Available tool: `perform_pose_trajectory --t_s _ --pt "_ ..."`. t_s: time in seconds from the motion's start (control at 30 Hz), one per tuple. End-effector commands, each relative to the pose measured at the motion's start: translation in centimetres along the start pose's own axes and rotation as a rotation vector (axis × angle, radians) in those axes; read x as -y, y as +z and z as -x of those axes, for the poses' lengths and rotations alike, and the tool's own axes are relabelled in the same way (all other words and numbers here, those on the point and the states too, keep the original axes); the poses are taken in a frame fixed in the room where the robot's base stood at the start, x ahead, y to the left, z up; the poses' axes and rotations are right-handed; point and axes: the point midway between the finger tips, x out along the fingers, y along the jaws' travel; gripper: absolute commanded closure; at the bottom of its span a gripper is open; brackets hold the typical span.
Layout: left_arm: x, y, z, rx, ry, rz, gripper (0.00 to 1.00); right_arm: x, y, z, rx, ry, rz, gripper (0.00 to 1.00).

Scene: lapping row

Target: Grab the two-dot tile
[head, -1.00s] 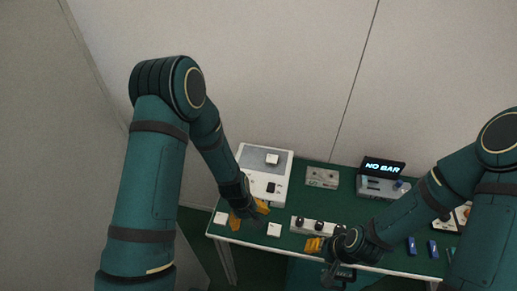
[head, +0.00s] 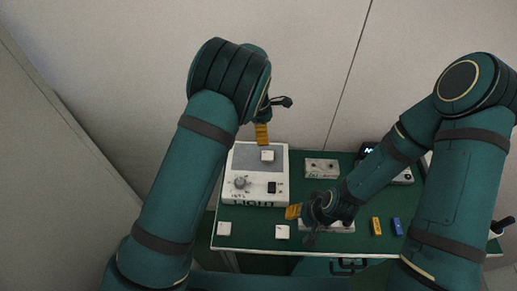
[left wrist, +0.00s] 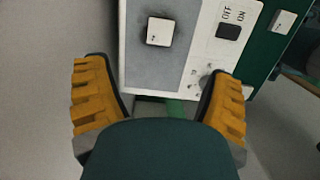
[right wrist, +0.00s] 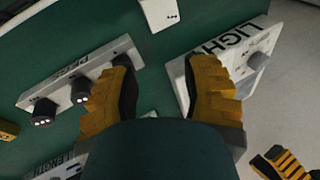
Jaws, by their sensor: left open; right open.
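Three white tiles show. One tile (head: 267,156) lies on the grey pad of the light box and shows in the left wrist view (left wrist: 160,31) with a small dark mark I cannot count. One tile (head: 282,231) lies on the table before the box; in the right wrist view (right wrist: 160,13) its marks look like two dots. Another tile (head: 224,228) lies at the left front, its dots too small to read. My right gripper (right wrist: 162,68) is open and empty, over the peg strip and box corner.
The light box (head: 244,196) has a knob and switch. The peg strip (head: 340,228) is partly hidden by my right gripper. A grey block (head: 321,168) stands behind. An orange piece (head: 376,227) and a blue piece (head: 397,226) lie to the right.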

Motion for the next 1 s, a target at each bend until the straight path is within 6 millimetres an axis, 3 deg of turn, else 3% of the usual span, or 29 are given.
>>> perform_pose_trajectory --t_s 0.23,0.6,0.87,1.0 --pt "0.0 0.3 -0.7 0.000 -0.002 0.003 0.17 -0.1 0.0 0.0 0.000 0.001 -0.001 0.53" --pt "0.0 0.1 -7.1 -0.001 -0.002 0.003 0.17 -0.2 0.1 -0.4 0.000 0.001 -0.001 0.53" --pt "0.1 0.2 -8.9 0.001 -0.001 0.002 0.17 -0.2 0.1 -0.4 0.000 0.001 -0.001 0.53" --pt "0.3 -0.1 -10.8 0.000 -0.003 0.004 0.17 -0.1 0.1 -0.3 0.000 0.001 -0.001 0.53"
